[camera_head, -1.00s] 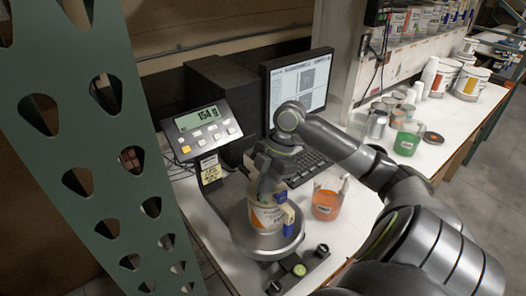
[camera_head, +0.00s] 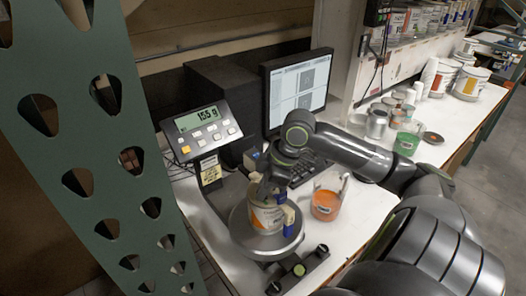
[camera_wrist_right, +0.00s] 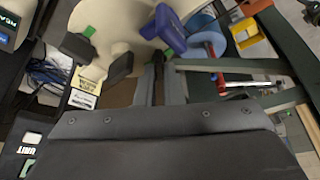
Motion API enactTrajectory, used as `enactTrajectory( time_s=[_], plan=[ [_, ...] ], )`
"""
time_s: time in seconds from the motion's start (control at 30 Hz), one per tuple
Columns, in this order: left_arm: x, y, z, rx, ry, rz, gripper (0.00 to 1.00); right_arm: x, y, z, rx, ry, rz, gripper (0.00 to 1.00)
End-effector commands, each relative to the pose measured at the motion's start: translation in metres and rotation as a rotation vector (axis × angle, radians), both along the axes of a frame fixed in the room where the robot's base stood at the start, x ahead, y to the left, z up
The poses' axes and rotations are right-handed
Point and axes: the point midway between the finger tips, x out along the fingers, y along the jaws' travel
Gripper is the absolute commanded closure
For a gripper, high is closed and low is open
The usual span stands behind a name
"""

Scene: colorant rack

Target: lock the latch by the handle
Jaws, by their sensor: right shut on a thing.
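A pale can (camera_head: 264,215) with a white and orange label stands on the round scale plate (camera_head: 246,240). Blue and yellow parts (camera_head: 289,214) show at its right side. My right gripper (camera_head: 266,188) reaches down to the can's top from the right. In the right wrist view, the can's beige surface (camera_wrist_right: 120,22) fills the upper left, and a purple-blue handle (camera_wrist_right: 168,27) stands close above my right fingertips (camera_wrist_right: 158,66). The fingers are close together on a thin dark part, which I take as the latch handle; the contact is partly hidden. My left gripper is out of view.
A green perforated upright (camera_head: 75,150) blocks the left. Cups and cans stand farther right.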

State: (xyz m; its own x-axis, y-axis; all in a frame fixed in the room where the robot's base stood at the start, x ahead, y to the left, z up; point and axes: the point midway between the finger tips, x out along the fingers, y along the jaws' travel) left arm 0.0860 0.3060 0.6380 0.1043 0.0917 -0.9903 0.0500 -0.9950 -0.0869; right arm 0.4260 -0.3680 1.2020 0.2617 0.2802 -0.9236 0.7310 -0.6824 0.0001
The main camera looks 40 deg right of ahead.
Motion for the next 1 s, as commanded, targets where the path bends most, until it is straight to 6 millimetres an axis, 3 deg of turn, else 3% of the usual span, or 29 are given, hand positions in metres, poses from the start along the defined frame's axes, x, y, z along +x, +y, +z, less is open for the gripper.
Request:
enactTrajectory(
  time_s=[0.6,1.0],
  plan=[
    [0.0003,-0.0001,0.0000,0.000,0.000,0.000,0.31,-0.0007,0.0024,0.0001,0.002,-0.001,-0.555,1.00],
    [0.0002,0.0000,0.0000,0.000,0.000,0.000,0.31,-0.0006,0.0024,0.0002,0.001,0.000,-0.752,1.00]
  ],
)
